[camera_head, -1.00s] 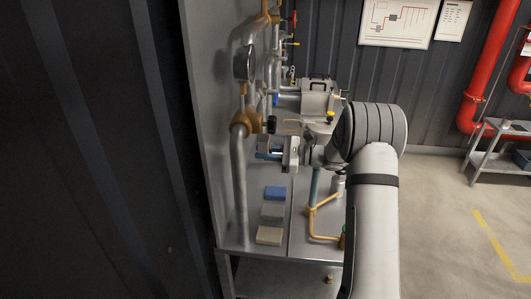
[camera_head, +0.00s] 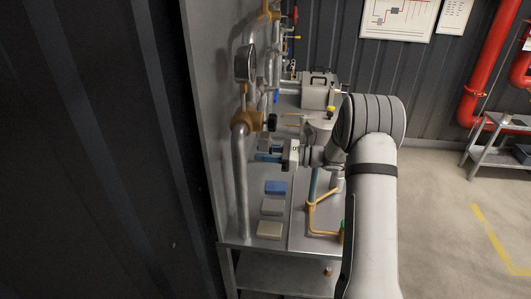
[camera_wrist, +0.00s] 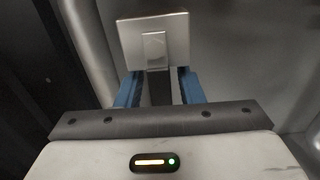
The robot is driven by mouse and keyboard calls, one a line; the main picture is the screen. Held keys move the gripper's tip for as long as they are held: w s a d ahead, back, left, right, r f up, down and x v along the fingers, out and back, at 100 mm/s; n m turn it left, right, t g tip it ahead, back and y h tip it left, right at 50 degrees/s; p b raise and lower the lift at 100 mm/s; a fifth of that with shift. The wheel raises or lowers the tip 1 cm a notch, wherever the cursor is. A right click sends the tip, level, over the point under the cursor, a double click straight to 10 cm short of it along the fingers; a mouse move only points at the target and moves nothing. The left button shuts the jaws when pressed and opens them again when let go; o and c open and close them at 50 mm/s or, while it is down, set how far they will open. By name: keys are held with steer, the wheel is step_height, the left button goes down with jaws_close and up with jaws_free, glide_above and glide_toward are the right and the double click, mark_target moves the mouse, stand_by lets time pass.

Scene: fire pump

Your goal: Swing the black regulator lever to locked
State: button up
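My gripper (camera_head: 266,157) is beside the pipe panel, over the left side of the steel bench, just below a black knob (camera_head: 272,122) on a brass fitting (camera_head: 246,121). In the wrist view its two blue fingers stand apart, on either side of a dark upright bar (camera_wrist: 158,87). Narrow gaps seem to show beside the bar. The bar may be the black regulator lever; I cannot tell for sure. A square silver plate (camera_wrist: 154,40) with a small raised block lies just beyond the fingers and hides their tips. The lever's lock position is not readable.
A vertical grey pipe (camera_head: 240,185) rises left of my gripper, with a round gauge (camera_head: 245,63) above. A blue block (camera_head: 276,187), a grey block (camera_head: 272,207) and a beige block (camera_head: 269,230) lie on the bench. A grey case (camera_head: 318,90) stands behind.

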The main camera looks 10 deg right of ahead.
steer(key=shift+o, duration=0.2)
steer(key=b+v, duration=0.2)
steer(key=v, duration=0.5)
steer(key=shift+d, duration=0.4)
steer(key=shift+s, duration=0.15)
